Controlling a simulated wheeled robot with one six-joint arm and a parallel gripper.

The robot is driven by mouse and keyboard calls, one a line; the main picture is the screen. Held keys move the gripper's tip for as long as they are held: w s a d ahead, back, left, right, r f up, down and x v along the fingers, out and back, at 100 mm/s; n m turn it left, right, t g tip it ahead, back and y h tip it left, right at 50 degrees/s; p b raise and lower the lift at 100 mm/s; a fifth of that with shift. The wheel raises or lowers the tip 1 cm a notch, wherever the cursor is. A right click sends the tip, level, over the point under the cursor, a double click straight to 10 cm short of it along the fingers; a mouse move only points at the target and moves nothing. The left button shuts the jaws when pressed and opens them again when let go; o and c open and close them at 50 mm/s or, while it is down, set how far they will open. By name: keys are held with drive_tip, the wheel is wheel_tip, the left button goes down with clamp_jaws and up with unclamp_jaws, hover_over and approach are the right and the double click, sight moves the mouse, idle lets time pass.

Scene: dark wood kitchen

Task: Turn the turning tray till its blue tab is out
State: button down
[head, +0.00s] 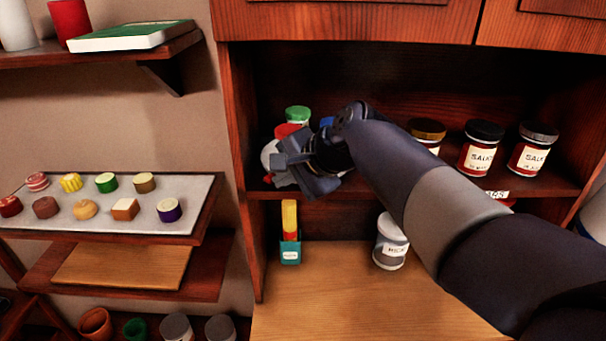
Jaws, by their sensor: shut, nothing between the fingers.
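My gripper (284,163) is at the left end of the cabinet shelf, its fingers shut and empty. It covers most of what stands there, so the turning tray cannot be made out clearly. Around my gripper I see a green-lidded jar (297,114) behind it, a red item (286,130) and a white rounded item (268,154) at its left. A small blue patch (327,122) shows just above my wrist; I cannot tell whether it is the tab or another item. Whether my fingers touch anything is hidden.
Several jars, including a dark-lidded one (482,146), stand on the shelf to the right, beyond my arm. A pastry tray (120,213) is at left.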

drive_tip(key=shift+w+a+r+m+t+h+p, duration=0.1)
drive_tip(key=shift+w+a+m+t+h+p, duration=0.1)
drive_tip(key=shift+a+m+p, duration=0.15)
drive_tip(key=shift+w+a+r+m+t+h+p, duration=0.1)
drive_tip(key=shift+a+m+t+h+p, duration=0.15)
drive_tip(key=shift+a+m, duration=0.15)
drive_tip(key=shift+w+a+f+p, duration=0.15)
drive_tip(key=shift+w+a+p, duration=0.55)
drive_tip(key=shift+w+a, duration=0.4)
drive_tip(key=shift+a, duration=0.1)
drive_tip(key=shift+s, duration=0.1)
